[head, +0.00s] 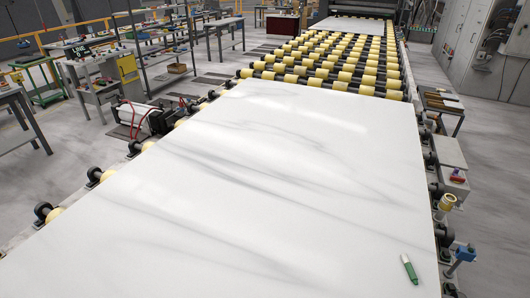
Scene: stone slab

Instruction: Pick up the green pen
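The green pen (411,270) lies on the white stone slab (250,180), near the slab's right edge and close to the bottom of the head view. It has a green body and a pale end that points up and slightly left. Nothing touches it apart from the slab. Neither of my grippers shows in the head view.
The slab is otherwise bare. It rests on a conveyor with yellow rollers (325,67) that runs away to the back. Blue fittings (463,254) stand beside the slab's right edge, near the pen. Shelving and workbenches (95,75) stand at the left, grey cabinets (480,45) at the right.

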